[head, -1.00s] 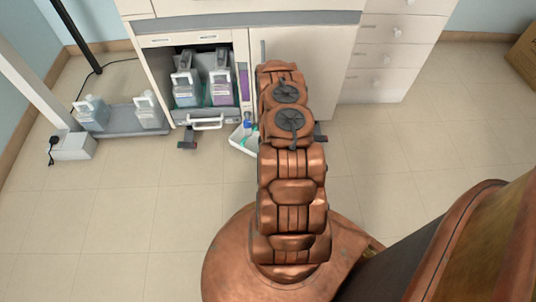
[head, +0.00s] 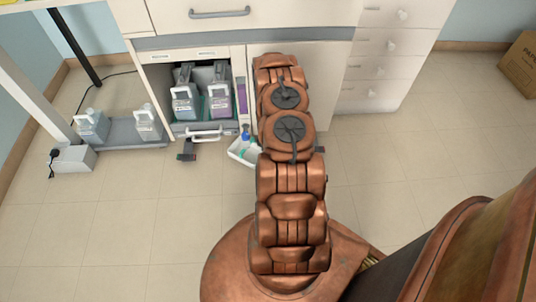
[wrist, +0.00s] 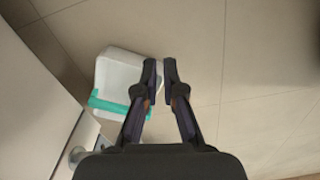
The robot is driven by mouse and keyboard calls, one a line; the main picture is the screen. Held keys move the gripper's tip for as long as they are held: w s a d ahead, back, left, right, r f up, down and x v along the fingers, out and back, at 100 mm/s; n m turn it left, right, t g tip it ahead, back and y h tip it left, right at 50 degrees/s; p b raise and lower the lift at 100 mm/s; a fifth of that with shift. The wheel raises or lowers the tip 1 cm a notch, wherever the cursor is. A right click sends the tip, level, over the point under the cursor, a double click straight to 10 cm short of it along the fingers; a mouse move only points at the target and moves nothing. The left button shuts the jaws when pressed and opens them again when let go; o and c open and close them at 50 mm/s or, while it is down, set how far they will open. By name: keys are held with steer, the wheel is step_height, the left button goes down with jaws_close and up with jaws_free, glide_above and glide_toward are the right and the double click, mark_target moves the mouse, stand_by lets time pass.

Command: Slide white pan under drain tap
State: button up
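The white pan (head: 236,149) lies on the floor at the front of the cabinet in the head view, partly hidden by my arm. In the wrist view the pan (wrist: 122,68) lies left of my gripper, with a teal bar (wrist: 108,105) across its lower part. A small blue piece (head: 245,131), possibly the drain tap, shows just above the pan; I cannot tell for sure. The left finger overlaps the pan's right edge; contact is unclear.
An open cabinet bay holds several jugs (head: 186,101) above a low handle (head: 205,133). More jugs (head: 147,122) stand on a grey floor tray at left, beside a white box (head: 72,159). A cardboard box (head: 522,68) is far right. Floor (head: 400,170) at right is clear.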

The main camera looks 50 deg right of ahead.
steer(key=o, duration=0.4)
step_height(320, 180, up, 8)
steer(key=w+a, duration=0.2)
steer(key=shift+w+f+m, duration=0.25)
steer(key=shift+w+m, duration=0.05)
steer(key=shift+w, duration=0.1)
steer(key=s+a+r+m+g, duration=0.1)
steer(key=a+r, duration=0.6)
steer(key=r, duration=0.3)
steer(key=s+a+r+m, duration=0.1)
steer(key=a+r, duration=0.6)
steer(key=r, duration=0.3)
steer(key=s+a+r+m+g, duration=0.1)
steer(key=a+r, duration=0.6)
steer(key=r, duration=0.3)
steer(key=s+a+r+m+g, duration=0.1)
steer(key=s+a+r, duration=0.6)
steer(key=s, duration=0.4)
steer(key=s+a+r+m, duration=0.1)
steer(key=s+a+r, duration=0.6)
steer(key=s, duration=0.5)
steer(key=shift+a+m+g, duration=0.25)
steer(key=shift+m+g, duration=0.05)
steer(key=shift+g, duration=0.1)
steer(key=shift+s+a+r, duration=0.1)
